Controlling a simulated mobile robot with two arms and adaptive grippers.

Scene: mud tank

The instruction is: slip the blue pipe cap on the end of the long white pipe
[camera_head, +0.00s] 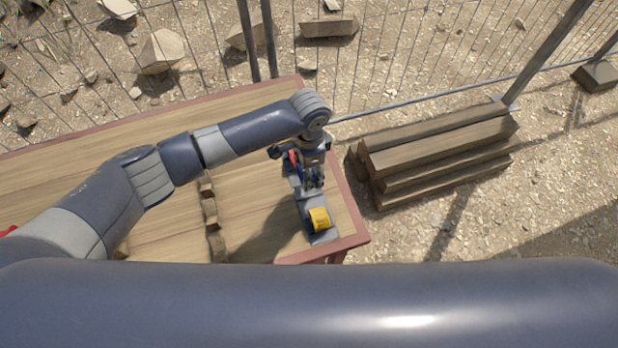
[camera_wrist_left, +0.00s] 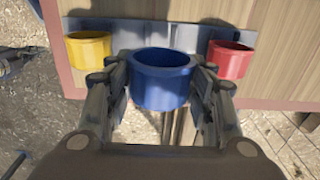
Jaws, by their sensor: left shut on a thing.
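The blue pipe cap (camera_wrist_left: 162,84) is between the fingers of my left gripper (camera_wrist_left: 160,92) in the left wrist view, with its open rim showing. My left gripper is shut on it. In the head view my left gripper (camera_head: 313,178) is over the right end of the table, above a grey rack, and the blue cap cannot be made out there. A yellow cap (camera_head: 319,219) and a red cap (camera_wrist_left: 229,60) sit at either end of the rack. I cannot make out the long white pipe in either view. My right gripper is not in view.
The grey rack (camera_head: 323,237) lies near the right edge of the wooden table (camera_head: 255,215). Notched wooden blocks (camera_head: 211,215) stand left of it. Stacked timber beams (camera_head: 440,150) lie on the ground to the right. A wire fence (camera_head: 400,60) runs behind the table.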

